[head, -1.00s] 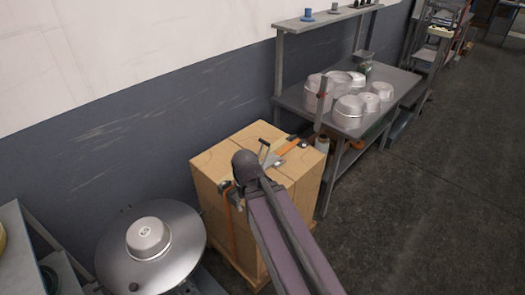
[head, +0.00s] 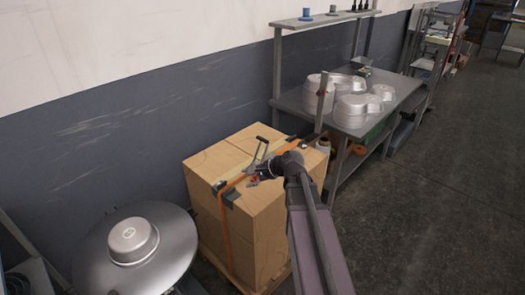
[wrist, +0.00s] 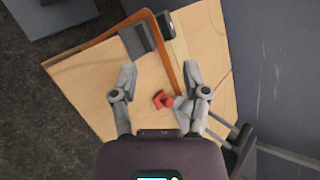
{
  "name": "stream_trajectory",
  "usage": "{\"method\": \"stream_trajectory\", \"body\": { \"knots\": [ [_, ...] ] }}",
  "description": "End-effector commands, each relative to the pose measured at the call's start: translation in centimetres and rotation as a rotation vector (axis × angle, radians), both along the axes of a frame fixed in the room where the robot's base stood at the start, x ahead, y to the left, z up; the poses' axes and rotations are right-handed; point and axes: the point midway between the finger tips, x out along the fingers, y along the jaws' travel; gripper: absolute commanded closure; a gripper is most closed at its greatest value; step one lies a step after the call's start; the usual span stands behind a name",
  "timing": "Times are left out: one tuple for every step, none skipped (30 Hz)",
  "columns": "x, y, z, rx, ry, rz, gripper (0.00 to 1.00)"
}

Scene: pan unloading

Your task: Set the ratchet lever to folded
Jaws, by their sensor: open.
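The ratchet lever (head: 262,148) is a dark bar frame standing up at a tilt on top of the carton stack (head: 240,205), beside the orange strap (head: 228,232). In the wrist view dark bars, likely the lever (wrist: 238,137), show at lower right, outside my right finger. My gripper (head: 257,171) is just in front of the lever in the head view. In the wrist view my gripper (wrist: 160,72) is open above the carton top, with nothing between its fingertips. A small red part (wrist: 163,100) shows between the fingers. The ratchet's body is partly hidden by my gripper.
Dark edge protectors (head: 229,195) sit under the strap at the carton edge. A grey bench (head: 390,110) with several pans stands behind at right. Open floor lies at right.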

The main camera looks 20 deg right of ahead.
Motion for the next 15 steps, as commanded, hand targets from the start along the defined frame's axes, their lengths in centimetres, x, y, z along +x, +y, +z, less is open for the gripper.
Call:
{"method": "stream_trajectory", "body": {
  "knots": [
    [1.1,-1.5,-1.0,0.082,0.001,-0.074,0.40],
    [1.6,-2.3,-1.0,0.136,0.002,-0.119,0.40],
    [2.2,-3.4,-0.9,0.209,0.005,-0.175,0.40],
    [2.7,-4.2,-0.8,0.265,0.007,-0.218,0.40],
    [3.1,-5.1,-0.7,0.322,0.009,-0.259,0.40],
    [3.6,-6.4,-0.6,0.399,0.012,-0.313,0.40],
    [4.0,-7.4,-0.5,0.458,0.015,-0.351,0.40],
    [4.3,-8.4,-0.4,0.516,0.017,-0.387,0.40],
    [4.7,-9.7,-0.2,0.593,0.020,-0.434,0.40],
    [4.9,-10.7,-0.1,0.650,0.024,-0.465,0.40],
    [5.1,-11.7,0.0,0.705,0.026,-0.496,0.40],
    [5.4,-12.9,0.2,0.771,0.029,-0.529,0.40],
    [5.5,-13.8,0.3,0.820,0.030,-0.553,0.40],
    [5.6,-14.6,0.4,0.864,0.033,-0.573,0.40],
    [5.7,-15.5,0.6,0.916,0.036,-0.595,0.40]
  ]
}}
